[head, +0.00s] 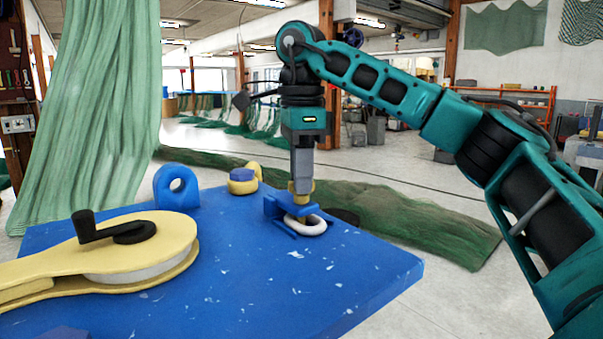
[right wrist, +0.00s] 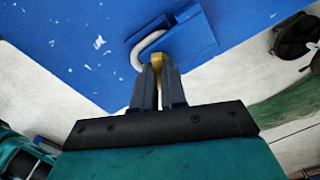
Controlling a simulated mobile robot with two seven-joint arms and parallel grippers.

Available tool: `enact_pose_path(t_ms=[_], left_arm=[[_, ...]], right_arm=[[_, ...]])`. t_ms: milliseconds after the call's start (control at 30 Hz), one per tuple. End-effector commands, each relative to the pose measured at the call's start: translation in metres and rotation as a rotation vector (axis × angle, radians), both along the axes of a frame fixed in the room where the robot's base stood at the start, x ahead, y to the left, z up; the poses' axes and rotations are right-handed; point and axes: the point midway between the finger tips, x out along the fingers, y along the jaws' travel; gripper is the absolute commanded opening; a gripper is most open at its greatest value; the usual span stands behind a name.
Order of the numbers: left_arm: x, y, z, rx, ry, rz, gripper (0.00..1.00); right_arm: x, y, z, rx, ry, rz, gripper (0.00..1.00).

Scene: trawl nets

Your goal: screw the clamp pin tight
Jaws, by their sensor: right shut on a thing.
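The clamp pin (head: 302,186) is a small yellow piece standing upright over the blue clamp bracket (head: 279,209) near the far right edge of the blue bench. My right gripper (head: 302,178) comes straight down from above and is shut on the pin. In the right wrist view the yellow pin (right wrist: 156,62) shows between the two dark fingertips. A pale ring or shackle (head: 312,228) passes through the bracket and lies on the bench top. The pin's lower end is hidden by the bracket. My left gripper is not in view.
A yellow reel with a black crank (head: 155,250) lies at the bench's left. A blue eye lug (head: 177,186) and a yellow-and-blue knob (head: 243,180) stand along the back. The blue bench (head: 330,285) is clear in front. Green netting (head: 420,215) lies on the floor behind.

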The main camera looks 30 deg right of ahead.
Motion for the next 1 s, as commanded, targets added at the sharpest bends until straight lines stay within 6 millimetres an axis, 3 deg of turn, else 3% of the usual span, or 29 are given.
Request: enact_pose_path(t_ms=[1000], left_arm=[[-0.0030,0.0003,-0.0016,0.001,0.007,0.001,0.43]], right_arm=[[0.0003,-0.0003,0.0025,0.002,-0.005,-0.968,0.00]])
